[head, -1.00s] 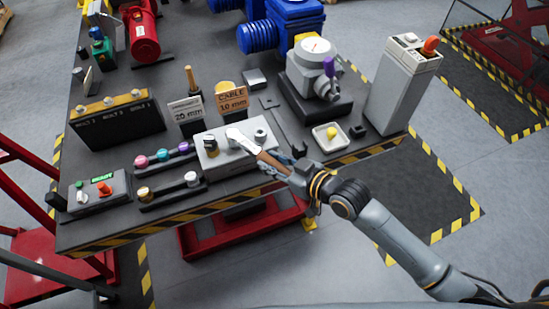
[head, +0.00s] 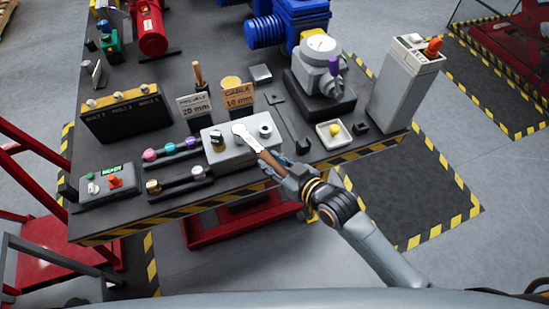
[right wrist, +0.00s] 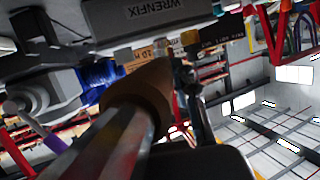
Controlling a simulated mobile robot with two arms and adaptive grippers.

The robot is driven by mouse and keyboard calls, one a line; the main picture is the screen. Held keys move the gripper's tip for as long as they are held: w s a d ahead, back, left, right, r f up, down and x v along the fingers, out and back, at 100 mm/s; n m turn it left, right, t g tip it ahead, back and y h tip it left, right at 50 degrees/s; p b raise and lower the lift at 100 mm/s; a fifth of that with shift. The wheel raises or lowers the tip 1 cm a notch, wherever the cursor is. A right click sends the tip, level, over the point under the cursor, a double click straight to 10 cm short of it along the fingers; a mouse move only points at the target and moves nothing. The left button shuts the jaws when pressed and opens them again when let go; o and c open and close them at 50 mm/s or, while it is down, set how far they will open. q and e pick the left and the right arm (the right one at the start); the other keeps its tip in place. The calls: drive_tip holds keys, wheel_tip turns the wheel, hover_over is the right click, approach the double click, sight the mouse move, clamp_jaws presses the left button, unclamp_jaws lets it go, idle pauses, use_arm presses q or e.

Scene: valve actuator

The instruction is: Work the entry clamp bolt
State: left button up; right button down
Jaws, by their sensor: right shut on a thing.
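My right gripper (head: 284,168) is shut on a tool with a brown handle (head: 269,158) and a silvery head (head: 242,132). The tool's head lies over the top of the pale grey box (head: 230,156) at the table's front edge; whether it touches a bolt cannot be told. The box carries a dark and gold fitting (head: 216,140) left of the tool and a round silvery fitting (head: 265,130) right of it. Which part is the entry clamp bolt cannot be told. In the right wrist view the brown handle (right wrist: 145,88) shows large and close. My left gripper is not in view.
Racks with coloured knobs (head: 172,152) stand left of the box. A dark wrench (head: 292,128) and a pale tray (head: 333,134) lie to the right. A grey valve actuator (head: 320,68) and tall control box (head: 405,80) stand beyond.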

drive_tip(key=shift+a+r, duration=0.1)
drive_tip(key=shift+r, duration=0.05)
idle(0.3)
drive_tip(key=s+a+m+t+h+p, duration=0.1)
drive_tip(key=a+m+h+p, duration=0.1)
drive_tip(key=shift+s+a+p, duration=0.15)
drive_tip(key=shift+s+p, duration=0.05)
drive_tip(key=shift+p, duration=0.15)
idle(0.4)
drive_tip(key=shift+a+t, duration=0.1)
drive_tip(key=shift+t, duration=0.3)
